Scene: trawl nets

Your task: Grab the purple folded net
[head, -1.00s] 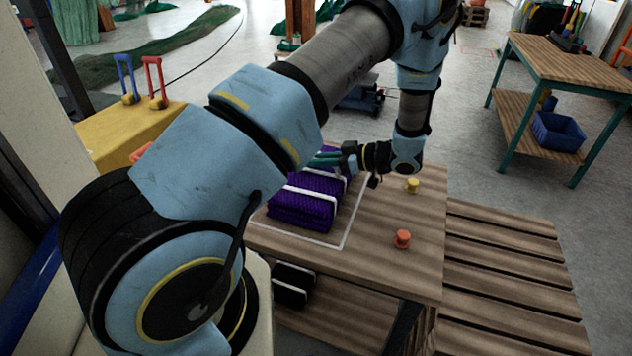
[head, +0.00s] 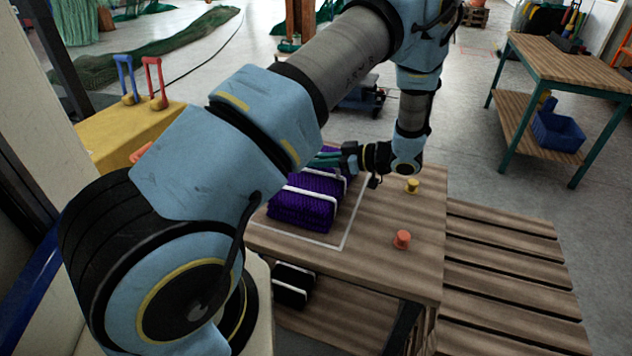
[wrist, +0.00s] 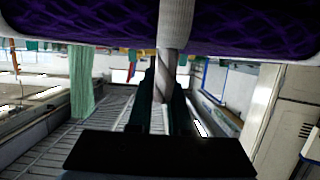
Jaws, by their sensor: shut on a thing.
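The purple folded net (head: 302,208) lies on the wooden table, inside a white outlined area, with white straps around it. My gripper (head: 328,158) reaches in from the right at the net's far side and is shut on it. My arm hides part of the net. In the wrist view the net (wrist: 85,25) fills the top of the picture. A pale strap (wrist: 175,25) runs down its middle to between my gripper's fingers (wrist: 165,90), which are close together there.
A yellow knob (head: 412,186) and an orange knob (head: 402,239) stand on the wooden table (head: 375,270), right of the net. A dark bundle (head: 292,285) lies on the shelf below. A slatted wooden platform (head: 505,265) adjoins on the right. A yellow box (head: 125,140) stands at left.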

